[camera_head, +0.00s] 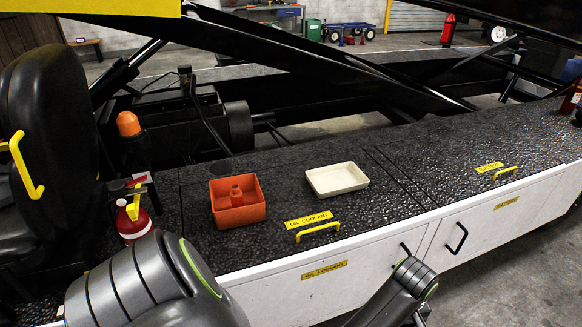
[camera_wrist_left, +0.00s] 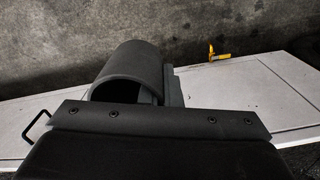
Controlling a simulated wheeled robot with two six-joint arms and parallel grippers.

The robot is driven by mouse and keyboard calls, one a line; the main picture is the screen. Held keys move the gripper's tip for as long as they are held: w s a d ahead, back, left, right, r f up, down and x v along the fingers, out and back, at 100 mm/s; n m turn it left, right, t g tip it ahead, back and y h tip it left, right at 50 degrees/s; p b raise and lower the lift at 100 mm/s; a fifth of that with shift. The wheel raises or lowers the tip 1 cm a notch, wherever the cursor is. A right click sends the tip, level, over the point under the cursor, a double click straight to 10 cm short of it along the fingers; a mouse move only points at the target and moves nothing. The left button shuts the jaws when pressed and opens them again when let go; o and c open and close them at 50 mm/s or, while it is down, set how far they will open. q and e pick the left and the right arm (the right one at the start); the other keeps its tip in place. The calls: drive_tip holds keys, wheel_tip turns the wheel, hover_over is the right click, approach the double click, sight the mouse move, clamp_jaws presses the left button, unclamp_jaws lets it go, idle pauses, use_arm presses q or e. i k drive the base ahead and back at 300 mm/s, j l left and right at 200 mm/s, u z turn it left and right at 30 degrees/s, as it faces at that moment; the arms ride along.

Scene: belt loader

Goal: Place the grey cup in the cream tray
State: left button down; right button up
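The cream tray (camera_head: 337,190), shallow and rectangular, lies empty on the black pebbled deck in the head view. The grey cup (camera_wrist_left: 130,66), a dark grey hollow cylinder, shows in the left wrist view with its open end toward the wrist. My left gripper (camera_wrist_left: 160,90) is closed on the cup's wall at its right side, with one finger inside and one outside; the fingers are partly hidden. In the head view my left arm fills the lower left, and its gripper and the cup are hidden. My right arm shows at the bottom; its gripper is out of view.
An orange box (camera_head: 238,203) with a raised post stands left of the tray. A yellow handle (camera_head: 318,228) is near the deck's front edge. A red bottle (camera_head: 132,222) and a black seat (camera_head: 45,150) are at the left. The deck right of the tray is largely clear.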

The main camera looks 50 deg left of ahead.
sight(325, 186)
drive_tip(key=i+u, duration=0.3)
drive_tip(key=u, duration=0.15)
drive_tip(key=i+l+u, duration=0.25)
drive_tip(key=u, duration=0.15)
drive_tip(key=i+l+u, duration=0.25)
drive_tip(key=u, duration=0.2)
drive_tip(key=i+l, duration=0.55)
drive_tip(key=i, duration=0.4)
